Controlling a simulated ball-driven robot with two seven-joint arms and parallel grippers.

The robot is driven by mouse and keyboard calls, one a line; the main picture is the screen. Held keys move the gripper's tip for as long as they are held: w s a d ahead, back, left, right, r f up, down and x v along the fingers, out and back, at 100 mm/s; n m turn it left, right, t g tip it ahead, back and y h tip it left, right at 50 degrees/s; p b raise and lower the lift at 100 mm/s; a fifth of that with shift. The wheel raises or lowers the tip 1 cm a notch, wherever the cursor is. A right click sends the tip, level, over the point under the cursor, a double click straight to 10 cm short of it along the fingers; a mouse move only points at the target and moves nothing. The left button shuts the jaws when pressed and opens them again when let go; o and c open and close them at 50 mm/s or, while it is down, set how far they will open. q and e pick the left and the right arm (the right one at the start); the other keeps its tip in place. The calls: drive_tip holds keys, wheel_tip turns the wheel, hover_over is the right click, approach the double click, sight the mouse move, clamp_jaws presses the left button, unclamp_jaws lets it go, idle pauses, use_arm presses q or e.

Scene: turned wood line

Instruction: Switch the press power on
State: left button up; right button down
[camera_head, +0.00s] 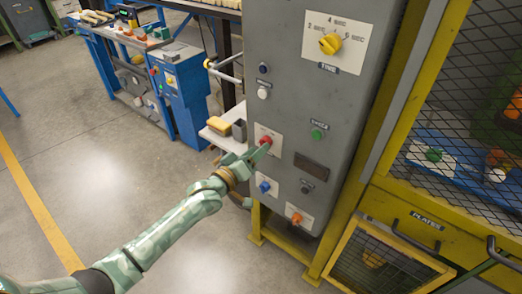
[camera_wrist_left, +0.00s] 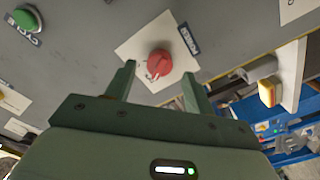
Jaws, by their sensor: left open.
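The press power control is a red round knob (camera_head: 266,141) on a white plate on the grey cabinet front. In the left wrist view the red knob (camera_wrist_left: 159,63) has a dark label beside it that seems to read POWER. My left gripper (camera_head: 258,150) is at the knob, its fingers pointing at the panel. In the wrist view the open fingers (camera_wrist_left: 158,82) stand on either side, with the knob just beyond and between their tips. I cannot tell whether they touch it. My right gripper is in neither view.
The grey cabinet (camera_head: 295,85) also carries a yellow rotary timer knob (camera_head: 330,44), a green button (camera_head: 317,134), a blue knob (camera_head: 264,187) and an orange knob (camera_head: 296,218). A small shelf with a yellow block (camera_head: 218,124) is left of the panel. A yellow mesh guard stands right.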

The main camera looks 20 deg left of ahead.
use_arm(q)
drive_tip(key=x, duration=0.2)
drive_tip(key=shift+w+d+b, duration=0.1)
drive_tip(key=shift+w+b, duration=0.2)
drive_tip(key=shift+w, duration=0.05)
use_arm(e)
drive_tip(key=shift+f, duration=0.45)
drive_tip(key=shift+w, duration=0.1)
use_arm(q)
drive_tip(key=c, duration=1)
